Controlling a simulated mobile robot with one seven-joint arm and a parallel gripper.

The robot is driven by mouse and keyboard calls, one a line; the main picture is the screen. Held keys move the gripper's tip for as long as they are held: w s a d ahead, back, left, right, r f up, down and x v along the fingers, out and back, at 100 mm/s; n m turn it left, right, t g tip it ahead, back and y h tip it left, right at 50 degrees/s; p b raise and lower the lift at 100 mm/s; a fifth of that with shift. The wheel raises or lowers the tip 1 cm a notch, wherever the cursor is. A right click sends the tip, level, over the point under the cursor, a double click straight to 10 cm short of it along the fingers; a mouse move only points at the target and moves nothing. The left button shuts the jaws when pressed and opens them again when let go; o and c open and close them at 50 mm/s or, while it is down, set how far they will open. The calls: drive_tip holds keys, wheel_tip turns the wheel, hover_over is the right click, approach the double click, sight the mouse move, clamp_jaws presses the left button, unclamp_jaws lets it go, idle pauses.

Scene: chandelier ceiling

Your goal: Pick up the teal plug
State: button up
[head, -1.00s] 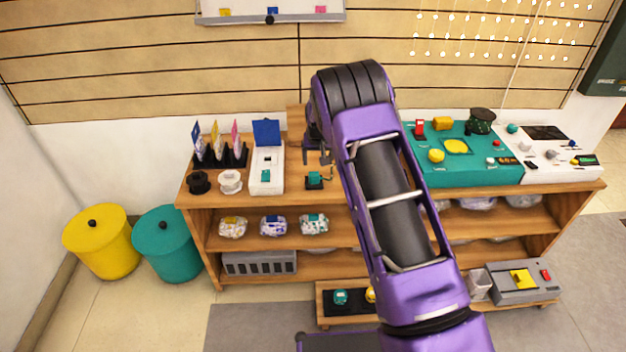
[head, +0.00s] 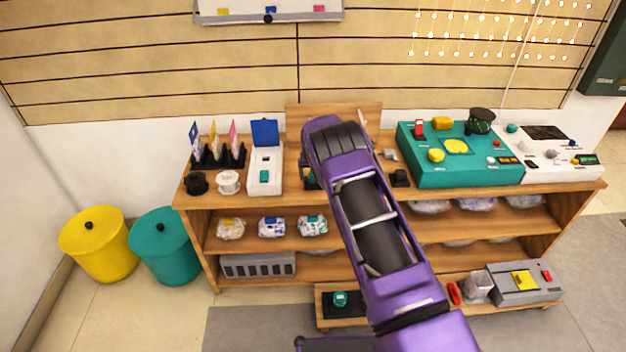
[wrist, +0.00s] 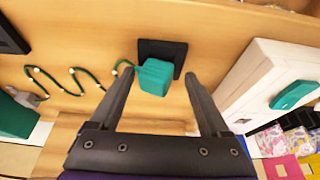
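The teal plug (wrist: 153,77) is a small teal block on a black square base (wrist: 165,50) on the wooden shelf top, with a teal cord (wrist: 70,82) trailing left in the wrist view. My gripper (wrist: 158,78) is open, its two dark fingers pointing at the plug. The plug appears between the fingertips, with space on both sides; I cannot tell how far above it the fingers are. In the head view my arm hides nearly all of the plug and the gripper.
A white box with a teal part (head: 265,172) and blue lid stands left of the plug. A large teal console (head: 462,168) is to the right. Black (head: 196,183) and white (head: 229,181) spools sit at the left end. Black holders with cards are behind them.

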drive_tip(key=shift+c, duration=0.2)
clamp_jaws()
wheel_tip(320, 180, up, 10)
drive_tip(key=shift+f+p, duration=0.1)
drive_tip(key=shift+p, duration=0.4)
drive_tip(key=shift+w+v, duration=0.2)
drive_tip(key=shift+v, duration=0.85)
drive_tip(key=shift+w+v, duration=0.25)
drive_tip(key=shift+v, duration=0.8)
